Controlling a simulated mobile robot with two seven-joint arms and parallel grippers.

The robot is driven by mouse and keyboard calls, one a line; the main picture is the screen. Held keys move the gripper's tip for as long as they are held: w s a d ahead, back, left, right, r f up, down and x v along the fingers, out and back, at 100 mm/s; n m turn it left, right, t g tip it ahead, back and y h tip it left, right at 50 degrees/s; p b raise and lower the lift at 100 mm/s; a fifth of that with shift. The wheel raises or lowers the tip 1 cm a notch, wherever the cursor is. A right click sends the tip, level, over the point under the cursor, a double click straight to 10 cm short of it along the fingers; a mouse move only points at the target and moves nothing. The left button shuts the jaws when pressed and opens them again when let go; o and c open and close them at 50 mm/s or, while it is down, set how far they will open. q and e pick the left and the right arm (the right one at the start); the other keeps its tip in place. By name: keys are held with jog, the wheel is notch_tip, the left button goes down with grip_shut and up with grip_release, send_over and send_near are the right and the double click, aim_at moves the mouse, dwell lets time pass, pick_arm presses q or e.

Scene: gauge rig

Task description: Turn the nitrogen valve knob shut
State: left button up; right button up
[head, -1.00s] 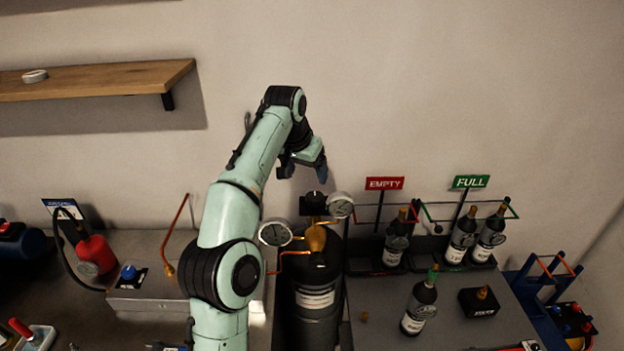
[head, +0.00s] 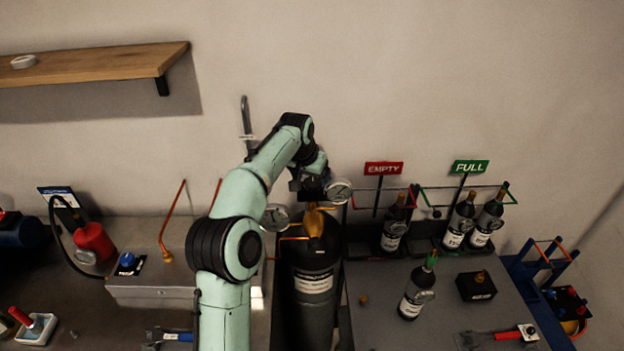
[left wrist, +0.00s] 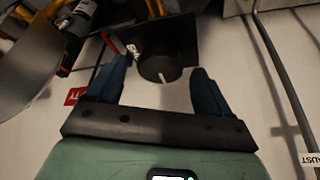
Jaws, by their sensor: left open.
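The nitrogen valve knob (left wrist: 160,68) is a round black knob with a white pointer line, mounted on a dark plate (left wrist: 180,40) in the left wrist view. My left gripper (left wrist: 160,82) is open, with one blue finger on each side of the knob in that view; I see no contact. In the head view my left gripper (head: 312,188) is above the top of the black gas cylinder (head: 314,262), between two round gauges (head: 338,191), and hides the knob there. My right gripper is not in view.
The left gauge (head: 275,218) and brass regulator (head: 313,220) are close to my gripper. Small bottles stand in racks under the EMPTY (head: 383,168) and FULL (head: 469,167) signs. One bottle (head: 417,288) stands on the bench. A wooden shelf (head: 95,68) is at upper left.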

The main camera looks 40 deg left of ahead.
pick_arm(q)
jog(key=shift+w+f, duration=0.15)
jog(key=shift+f, duration=0.2)
jog(key=c, duration=1)
jog(key=shift+c, duration=0.2)
jog(key=m, duration=0.2)
jog(key=m+h, duration=0.1)
jog(key=m, duration=0.1)
jog(key=shift+a+h, duration=0.2)
jog(key=shift+h, duration=0.1)
jog(key=m, duration=0.2)
jog(key=m+h, duration=0.1)
jog(key=m, duration=0.1)
jog(key=shift+r+m+h, duration=0.1)
jog(key=shift+m+h, duration=0.2)
jog(key=shift+m, duration=0.3)
